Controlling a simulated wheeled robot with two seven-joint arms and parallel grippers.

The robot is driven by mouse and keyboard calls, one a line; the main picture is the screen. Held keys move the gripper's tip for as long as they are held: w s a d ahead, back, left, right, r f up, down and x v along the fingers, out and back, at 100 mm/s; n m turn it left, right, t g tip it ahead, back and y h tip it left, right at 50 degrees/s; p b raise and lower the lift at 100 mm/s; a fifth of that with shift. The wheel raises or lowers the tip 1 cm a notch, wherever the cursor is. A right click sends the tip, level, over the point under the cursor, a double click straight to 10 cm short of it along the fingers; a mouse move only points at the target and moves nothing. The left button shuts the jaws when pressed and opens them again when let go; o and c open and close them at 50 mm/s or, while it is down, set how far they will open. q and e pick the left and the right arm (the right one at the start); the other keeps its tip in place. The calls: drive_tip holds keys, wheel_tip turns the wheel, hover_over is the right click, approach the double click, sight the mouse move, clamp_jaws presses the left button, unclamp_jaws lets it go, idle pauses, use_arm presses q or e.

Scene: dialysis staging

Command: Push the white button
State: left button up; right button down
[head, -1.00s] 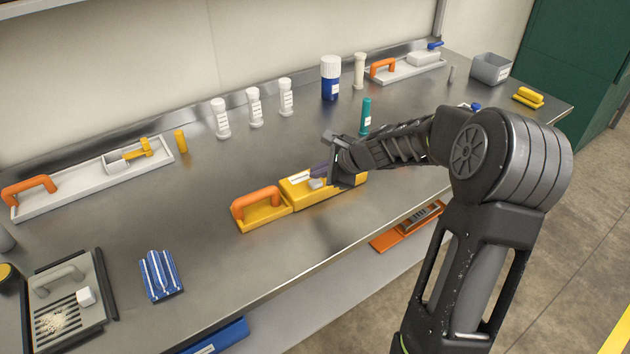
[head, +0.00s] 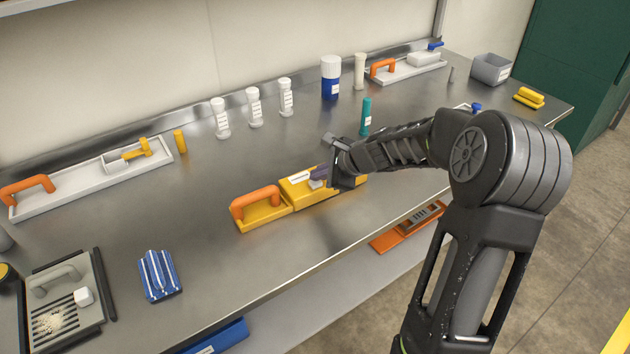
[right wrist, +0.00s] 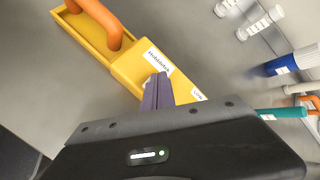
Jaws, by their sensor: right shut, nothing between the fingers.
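A yellow box with an orange handle (head: 262,212) lies on the steel bench, and a small white button (head: 316,184) sits on its top. My right gripper (head: 318,173) is over the box with its purple fingers shut and empty, the tips right by the button. I cannot tell whether they touch it. In the right wrist view the shut fingers (right wrist: 157,90) point at the yellow box (right wrist: 118,62) between two white labels, and the button is hidden there. My left gripper is not in view.
White-capped bottles (head: 254,107), a blue bottle (head: 330,78) and a teal tube (head: 366,116) stand behind the box. A striped blue block (head: 160,276) and a grey tray (head: 98,318) lie to the left. The bench between them and the box is clear.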

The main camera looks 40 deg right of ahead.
sight(319, 184)
drive_tip(key=shift+f, duration=0.15)
drive_tip(key=shift+r+p, duration=0.45)
drive_tip(key=shift+r, duration=0.2)
wheel_tip(319, 184, up, 6)
drive_tip(key=p, duration=0.5)
idle(0.5)
